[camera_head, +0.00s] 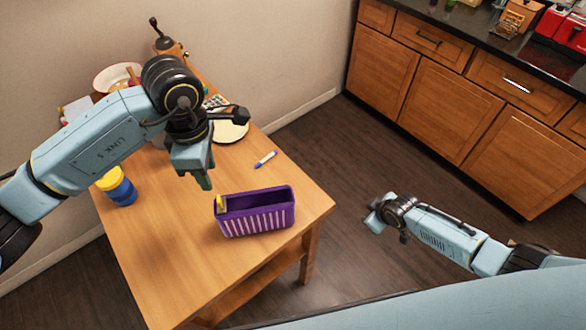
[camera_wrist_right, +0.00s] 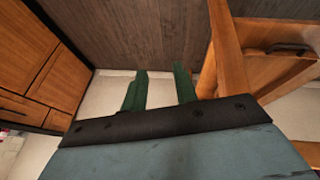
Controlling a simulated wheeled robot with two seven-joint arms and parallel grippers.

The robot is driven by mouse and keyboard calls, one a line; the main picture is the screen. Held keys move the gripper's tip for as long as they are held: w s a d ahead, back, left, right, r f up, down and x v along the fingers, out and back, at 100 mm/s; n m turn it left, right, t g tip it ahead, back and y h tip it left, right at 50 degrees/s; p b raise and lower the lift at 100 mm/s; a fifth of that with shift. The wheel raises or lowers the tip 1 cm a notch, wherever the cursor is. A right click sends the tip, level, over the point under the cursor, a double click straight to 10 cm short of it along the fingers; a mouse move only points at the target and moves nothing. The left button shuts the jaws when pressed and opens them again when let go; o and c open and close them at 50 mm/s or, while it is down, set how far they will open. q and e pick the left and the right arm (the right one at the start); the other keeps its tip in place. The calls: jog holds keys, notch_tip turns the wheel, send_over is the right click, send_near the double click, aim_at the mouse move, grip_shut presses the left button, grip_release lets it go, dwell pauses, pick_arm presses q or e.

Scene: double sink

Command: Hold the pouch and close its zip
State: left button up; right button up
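The pouch (camera_head: 262,222) is purple with pale vertical stripes and stands near the table's front right edge. Its top is open and shows a dark inside. A yellow piece (camera_head: 221,203), which looks like the zip pull, is at its left end. My left gripper (camera_head: 205,184) points down just left of and above that end, and looks apart from it. Its fingers overlap in this view, so their opening is unclear. My right gripper (camera_head: 373,219) is off the table, right of the pouch. In the right wrist view its green fingers (camera_wrist_right: 160,90) are apart with nothing between them.
The wooden table (camera_head: 175,265) holds a blue marker (camera_head: 265,159) behind the pouch and a yellow-lidded blue jar (camera_head: 117,187) at left. A plate (camera_head: 231,131), bowl and grinder (camera_head: 167,41) stand further back. Open floor lies between table and cabinets (camera_head: 455,95).

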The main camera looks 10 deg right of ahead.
jog(key=w+r+n, duration=0.2)
jog(key=w+r, duration=0.2)
jog(key=r, duration=0.1)
notch_tip(320, 180, up, 22)
jog(key=n+g, duration=0.5)
jog(key=n, duration=2.2)
send_over(293, 202)
jog(key=shift+w+d+r+h, duration=0.15)
jog(key=shift+w+h, duration=0.15)
jog(key=shift+w, duration=0.15)
notch_tip(293, 202, down, 13)
jog(key=shift+f, duration=0.1)
jog(key=c, duration=0.6)
